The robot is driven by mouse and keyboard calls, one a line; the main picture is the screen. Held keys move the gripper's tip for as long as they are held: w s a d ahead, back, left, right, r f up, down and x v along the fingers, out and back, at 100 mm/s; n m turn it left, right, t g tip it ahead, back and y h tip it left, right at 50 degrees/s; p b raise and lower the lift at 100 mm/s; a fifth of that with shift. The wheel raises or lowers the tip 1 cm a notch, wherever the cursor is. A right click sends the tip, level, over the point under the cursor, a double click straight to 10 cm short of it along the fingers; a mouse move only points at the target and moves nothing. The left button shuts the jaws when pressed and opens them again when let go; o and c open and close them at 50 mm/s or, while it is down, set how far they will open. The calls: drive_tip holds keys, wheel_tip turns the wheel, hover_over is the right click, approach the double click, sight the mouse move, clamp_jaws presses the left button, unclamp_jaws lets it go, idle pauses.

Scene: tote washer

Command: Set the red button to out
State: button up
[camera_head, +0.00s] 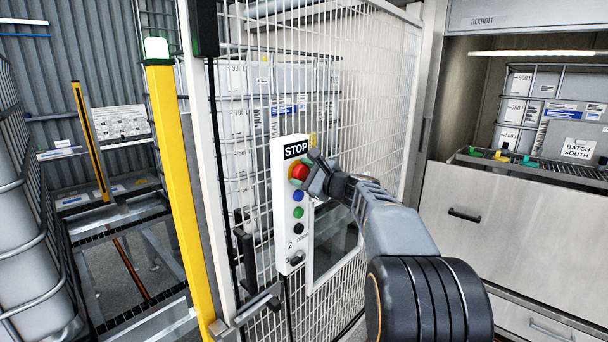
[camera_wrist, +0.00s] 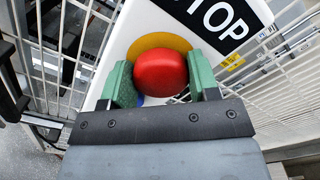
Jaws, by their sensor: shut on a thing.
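The red button (camera_head: 299,172) is a round mushroom head on a yellow disc, just under the STOP label on a white control panel (camera_head: 283,235). In the wrist view the red button (camera_wrist: 160,72) sits between the two green finger pads of my gripper (camera_wrist: 160,85). The pads touch or nearly touch its left and right sides, and my gripper is shut on it. In the head view my gripper (camera_head: 312,177) reaches the button from the right and covers part of it. How far the button stands out from the panel cannot be told.
Below are a blue button (camera_head: 298,196), a green button (camera_head: 298,212), a black button (camera_head: 298,229) and a black knob (camera_head: 296,258). White mesh fencing (camera_head: 375,90) surrounds the panel. A yellow post (camera_head: 172,180) with a lit lamp stands left. A steel washer cabinet (camera_head: 500,225) stands right.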

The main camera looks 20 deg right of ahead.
drive_tip(key=c, duration=0.7)
drive_tip(key=shift+s+d+f+b, duration=0.25)
drive_tip(key=shift+s+b, duration=0.15)
drive_tip(key=shift+b, duration=0.3)
drive_tip(key=shift+o, duration=0.2)
drive_tip(key=shift+s+d+r, duration=0.1)
drive_tip(key=shift+s+d, duration=0.05)
drive_tip(key=shift+s, duration=0.15)
drive_tip(key=shift+r, duration=0.1)
drive_tip(key=o, duration=1.3)
drive_tip(key=b+v, duration=0.4)
drive_tip(key=v, duration=0.9)
drive_tip(key=shift+s+d, duration=0.15)
drive_tip(key=shift+s, duration=0.25)
